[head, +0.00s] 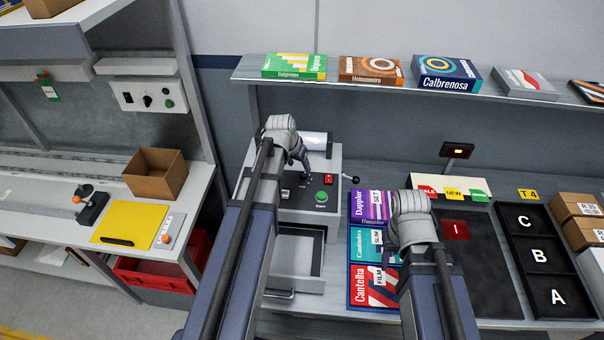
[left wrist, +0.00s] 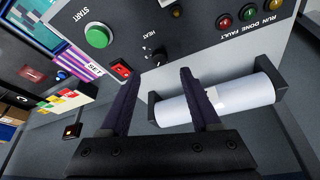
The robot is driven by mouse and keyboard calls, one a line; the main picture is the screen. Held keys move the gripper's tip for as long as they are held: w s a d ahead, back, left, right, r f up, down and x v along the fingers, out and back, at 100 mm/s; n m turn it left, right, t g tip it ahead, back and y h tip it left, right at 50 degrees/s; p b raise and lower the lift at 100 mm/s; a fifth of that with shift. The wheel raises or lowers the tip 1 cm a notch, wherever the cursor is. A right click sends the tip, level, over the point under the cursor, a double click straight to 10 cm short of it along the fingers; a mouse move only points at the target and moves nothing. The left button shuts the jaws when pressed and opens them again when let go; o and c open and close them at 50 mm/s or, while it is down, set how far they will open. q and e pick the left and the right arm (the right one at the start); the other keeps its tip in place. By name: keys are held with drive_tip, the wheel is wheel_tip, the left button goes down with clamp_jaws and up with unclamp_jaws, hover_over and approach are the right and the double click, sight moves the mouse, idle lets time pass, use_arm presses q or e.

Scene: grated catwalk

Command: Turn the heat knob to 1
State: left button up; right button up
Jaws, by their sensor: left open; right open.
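The heat knob (left wrist: 157,58) is a small black dial beside the word HEAT on the grey machine panel (left wrist: 215,40), in the left wrist view. Its pointer setting is too small to read. My left gripper (left wrist: 160,73) is open, its two dark fingers apart and pointing at the panel around the knob's position, with nothing between them. In the head view my left gripper (head: 304,168) is over the machine's top and mostly hides the knob. My right gripper (head: 408,240) is open above the bench by the flat boxes; its fingers are largely hidden by its wrist.
Near the knob are a green START button (left wrist: 97,36), a red switch (left wrist: 121,69) and a white roll (left wrist: 220,100). A lever with a black ball (head: 354,180) sticks out at the machine's right. Coloured boxes (head: 372,245) and a black lettered tray (head: 507,222) lie further right.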

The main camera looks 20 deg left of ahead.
sight(303, 174)
use_arm(q)
drive_tip(key=b+x, duration=0.5)
drive_tip(key=x, duration=0.1)
drive_tip(key=shift+w+f, duration=0.1)
drive_tip(key=shift+f, duration=0.25)
clamp_jaws()
idle(0.3)
